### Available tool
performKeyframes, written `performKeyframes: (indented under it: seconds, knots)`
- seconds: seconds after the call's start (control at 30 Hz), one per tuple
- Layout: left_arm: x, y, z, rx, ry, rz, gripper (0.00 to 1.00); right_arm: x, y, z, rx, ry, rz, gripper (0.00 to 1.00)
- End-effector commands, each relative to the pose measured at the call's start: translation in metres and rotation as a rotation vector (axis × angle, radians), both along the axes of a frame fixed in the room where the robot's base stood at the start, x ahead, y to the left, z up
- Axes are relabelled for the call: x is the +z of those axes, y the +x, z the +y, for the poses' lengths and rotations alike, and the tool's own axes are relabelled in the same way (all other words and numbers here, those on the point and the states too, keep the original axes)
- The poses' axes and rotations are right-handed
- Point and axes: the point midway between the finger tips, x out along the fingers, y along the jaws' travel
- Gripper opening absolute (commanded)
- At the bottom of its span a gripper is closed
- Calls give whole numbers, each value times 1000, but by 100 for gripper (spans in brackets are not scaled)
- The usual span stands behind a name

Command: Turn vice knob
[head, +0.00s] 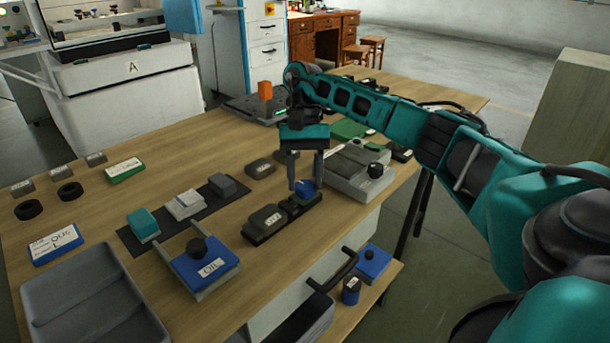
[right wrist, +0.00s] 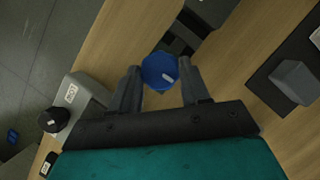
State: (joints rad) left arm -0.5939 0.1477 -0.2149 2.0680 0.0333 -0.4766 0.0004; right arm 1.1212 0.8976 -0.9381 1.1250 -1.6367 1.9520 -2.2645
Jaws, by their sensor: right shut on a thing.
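The blue knob (head: 307,187) sits at the right end of a small dark vice (head: 262,231) on the wooden table. In the right wrist view the blue knob (right wrist: 155,76) has a pale mark on its face and lies between the two grey fingers. My right gripper (head: 305,172) points down from above and is shut on the knob, one finger on each side. Part of the dark vice (right wrist: 180,42) shows beyond the knob. My left gripper is in neither view.
A grey block with a black knob (head: 375,170) stands close to the right of my gripper. A blue box (head: 212,268) with a black knob, a dark mat (head: 165,213) with several blocks, and a grey tray (head: 60,272) lie to the left.

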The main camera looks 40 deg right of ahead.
Motion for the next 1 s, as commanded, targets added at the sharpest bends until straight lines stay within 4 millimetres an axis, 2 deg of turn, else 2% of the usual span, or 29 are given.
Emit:
performKeyframes:
  seconds: [0.07,0.1,0.33,0.67,0.83,1.0]
  knots:
    - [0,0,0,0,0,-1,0,0,0,0,1,-1,-2,16]
    - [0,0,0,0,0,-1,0,0,0,0,1,-1,-2,48]
    - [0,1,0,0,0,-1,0,0,0,0,0,0,-1,70]
    - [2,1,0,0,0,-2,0,5,2,-1,0,0,-1,72]
    - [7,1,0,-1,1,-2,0,29,9,-7,-4,1,-5,72]
    - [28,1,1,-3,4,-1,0,69,21,-16,-3,0,-4,72]
